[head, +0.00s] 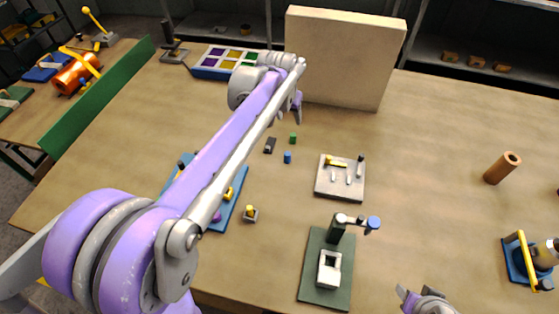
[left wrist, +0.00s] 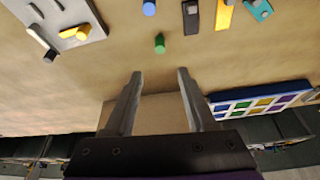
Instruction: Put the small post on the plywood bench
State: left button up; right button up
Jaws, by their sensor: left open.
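The plywood bench (head: 440,150) is the wide tan top across the head view. A pale square tray (head: 325,190) on it carries two small white upright pieces (head: 349,179), a yellow piece (head: 336,162) and a dark-tipped one (head: 360,160); I cannot tell which is the small post. A short green cylinder (head: 293,137) and a blue one (head: 287,157) stand on the bench. My left gripper (left wrist: 160,74) is open and empty, its fingers pointing toward the green cylinder (left wrist: 160,43) but apart from it. My right gripper (head: 412,297) shows only partly at the bottom edge.
A tall beige block (head: 345,55) stands behind my left gripper. A colored compartment tray (head: 222,62) is at the back. A green fixture with a white block (head: 328,270) stands in front, a copper tube (head: 502,168) at right. The bench between tray and tube is clear.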

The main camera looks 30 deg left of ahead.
pick_arm(q)
jog(key=shift+m+t+h, duration=0.3)
jog(key=shift+m+t, duration=0.1)
jog(key=shift+m, duration=0.3)
jog(key=s+d+f, duration=0.3)
jog(key=s, duration=0.6)
jog(key=s+d+f, duration=0.2)
jog(key=s+f, duration=0.2)
jog(key=s, duration=0.5)
jog(key=s+d+f, duration=0.3)
jog(key=s, duration=0.5)
jog(key=shift+s+d+f, duration=0.2)
jog(key=shift+s+d, duration=0.15)
jog(key=shift+s, duration=0.05)
jog(key=shift+w+r+p, duration=0.25)
jog(key=shift+r+p, duration=0.15)
jog(key=shift+r, duration=0.15)
